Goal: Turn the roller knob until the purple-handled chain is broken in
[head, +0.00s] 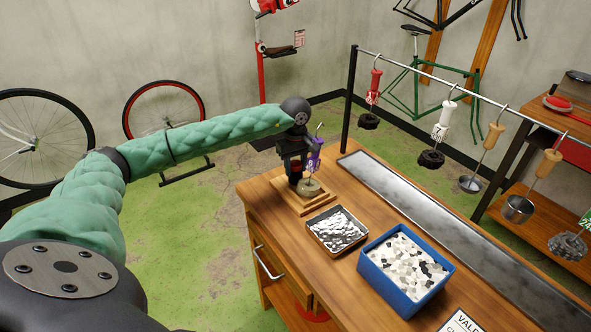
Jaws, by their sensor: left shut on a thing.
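The purple-handled chain (315,156) stands at the far left corner of the bench, its hook up and its lower end at the roller. The roller stands on a square wooden base (290,203); its knob is hidden behind my gripper. My left gripper (294,178) points down over the base, just left of the purple handle, and is shut on what appears to be the knob. The fingertips are small and dark, so the contact is not clear. My right gripper is not in view.
A long metal trough (430,205) runs along the back. Several handled chains and pots hang from a rail (425,74) above it.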

